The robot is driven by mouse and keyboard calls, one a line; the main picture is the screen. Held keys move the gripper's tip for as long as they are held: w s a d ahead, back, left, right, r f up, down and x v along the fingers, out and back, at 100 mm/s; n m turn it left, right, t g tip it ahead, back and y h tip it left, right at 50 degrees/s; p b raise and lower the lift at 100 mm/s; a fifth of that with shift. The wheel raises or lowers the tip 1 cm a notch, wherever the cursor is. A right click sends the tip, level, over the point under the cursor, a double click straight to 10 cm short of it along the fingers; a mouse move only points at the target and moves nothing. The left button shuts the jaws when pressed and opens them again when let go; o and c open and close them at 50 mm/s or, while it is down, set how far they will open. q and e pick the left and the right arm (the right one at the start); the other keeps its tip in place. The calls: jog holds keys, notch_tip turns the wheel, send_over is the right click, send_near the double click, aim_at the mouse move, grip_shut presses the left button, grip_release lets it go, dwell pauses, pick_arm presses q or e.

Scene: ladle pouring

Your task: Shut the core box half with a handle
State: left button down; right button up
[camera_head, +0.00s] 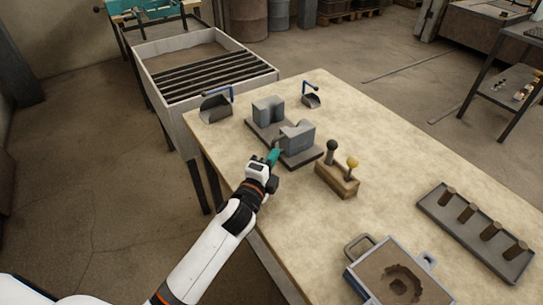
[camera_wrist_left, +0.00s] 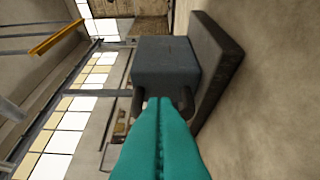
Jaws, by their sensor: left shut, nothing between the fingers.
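The core box is in two grey block halves on a dark base plate (camera_head: 304,160). The near half (camera_head: 299,137) stands at the front and the far half (camera_head: 267,109) behind it, with a gap between them. In the left wrist view the near half (camera_wrist_left: 165,65) is straight ahead, with a dark handle (camera_wrist_left: 187,99) on its facing side. My left gripper (camera_head: 272,157) has its teal fingers shut with nothing between them. The fingers (camera_wrist_left: 160,105) are at the handle, seemingly between its two ends; whether they touch the block cannot be told. My right gripper is not in view.
On the wooden table (camera_head: 400,150) stand two scoops with blue handles (camera_head: 216,105) (camera_head: 311,99), a wooden block with two knobbed tools (camera_head: 337,179), a sand-filled mould frame (camera_head: 398,276) and a tray of brown cores (camera_head: 475,229). A sand bin (camera_head: 203,76) is behind left.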

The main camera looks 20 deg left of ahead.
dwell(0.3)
pick_arm(q)
jog(key=w+a, duration=0.2)
jog(key=a, duration=0.1)
jog(key=w+a+p, duration=0.1)
jog(key=shift+w+a+r, duration=0.1)
jog(key=shift+w+a, duration=0.2)
jog(key=shift+a, duration=0.1)
